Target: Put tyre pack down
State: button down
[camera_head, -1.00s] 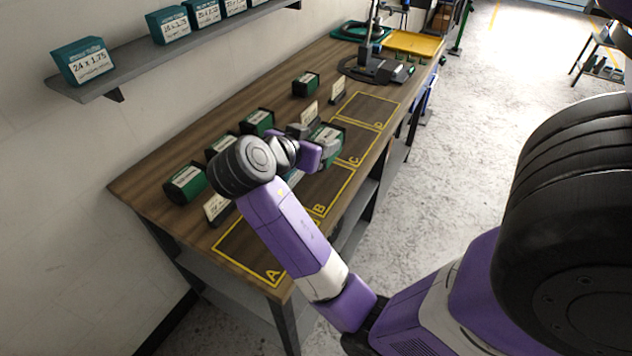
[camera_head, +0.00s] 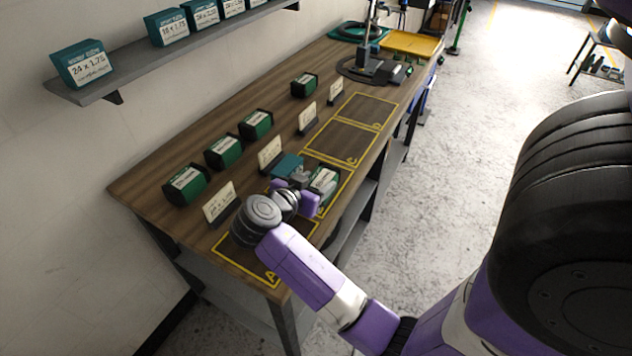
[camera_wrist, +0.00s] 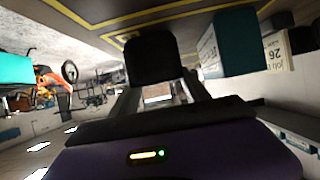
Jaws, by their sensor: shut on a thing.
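My gripper (camera_head: 304,184) is shut on a green tyre pack (camera_head: 325,180) with a white label, over the yellow-outlined bay B of the workbench. Its dark end (camera_wrist: 150,62) shows in front of the fingers in the wrist view. I cannot tell whether the pack touches the bench. A teal box (camera_head: 287,164) stands just left of my gripper, by a white card (camera_head: 270,153); it also shows in the wrist view (camera_wrist: 241,43). My wrist hides much of bay A (camera_head: 262,268) and bay B.
Green packs (camera_head: 185,184), (camera_head: 223,152), (camera_head: 256,125) and (camera_head: 305,85) line the back of the bench. White cards (camera_head: 219,202), (camera_head: 307,116) stand behind the bays. Bays C (camera_head: 338,141) and D (camera_head: 368,110) are empty. Boxes (camera_head: 82,63) sit on a wall shelf.

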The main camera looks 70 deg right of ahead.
jog(key=shift+f, duration=0.1)
jog(key=c, duration=0.5)
grip_release()
jog(key=shift+r, duration=0.25)
jog(key=b+v, duration=0.1)
jog(key=v, duration=1.1)
jog(key=shift+f+b, duration=0.15)
jog(key=shift+b, duration=0.15)
